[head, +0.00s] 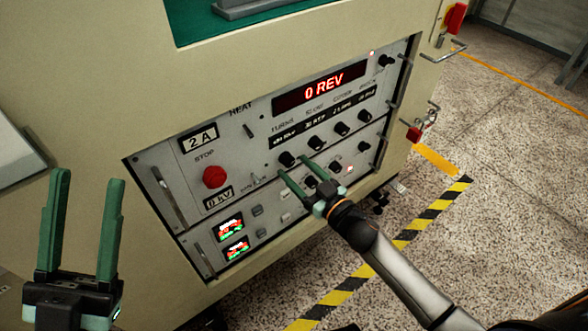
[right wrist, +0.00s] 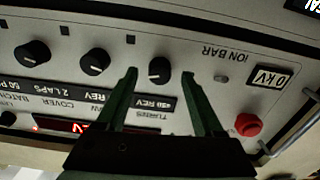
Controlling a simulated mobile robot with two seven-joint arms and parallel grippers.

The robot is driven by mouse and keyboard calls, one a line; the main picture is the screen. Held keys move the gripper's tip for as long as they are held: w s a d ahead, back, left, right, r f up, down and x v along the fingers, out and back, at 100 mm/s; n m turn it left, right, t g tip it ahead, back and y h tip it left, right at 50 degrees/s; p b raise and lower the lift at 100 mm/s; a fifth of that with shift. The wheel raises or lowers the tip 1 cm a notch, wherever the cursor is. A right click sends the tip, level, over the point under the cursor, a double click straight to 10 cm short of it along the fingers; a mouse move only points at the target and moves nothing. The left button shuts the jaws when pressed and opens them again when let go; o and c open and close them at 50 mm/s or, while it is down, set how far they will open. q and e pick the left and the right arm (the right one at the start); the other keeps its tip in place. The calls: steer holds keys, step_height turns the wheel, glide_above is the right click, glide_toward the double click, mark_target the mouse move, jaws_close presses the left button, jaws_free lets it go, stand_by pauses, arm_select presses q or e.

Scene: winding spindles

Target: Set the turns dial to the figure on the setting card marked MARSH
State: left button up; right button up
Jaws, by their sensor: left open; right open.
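The turns dial (head: 286,159) is a black knob at the left end of the upper knob row, under the TURNS label. It also shows, upside down, in the right wrist view (right wrist: 159,70), its white pointer mark facing its small readout (right wrist: 152,102). That readout ends in REV; its figure is too small to be sure of. My right gripper (head: 295,167) is open, its fingertips on either side of the dial; contact cannot be told. My left gripper (head: 86,180) is open and empty at lower left, away from the panel. No card marked MARSH can be made out.
The red display (head: 324,88) reads 0 REV. Other black knobs (head: 313,143) stand close to the right of the dial, with more below. A red STOP button (head: 214,177) sits to its left. Black-and-yellow tape (head: 410,234) marks the floor beside the cabinet.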

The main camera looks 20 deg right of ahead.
steer(key=shift+x, duration=0.8)
jaws_close()
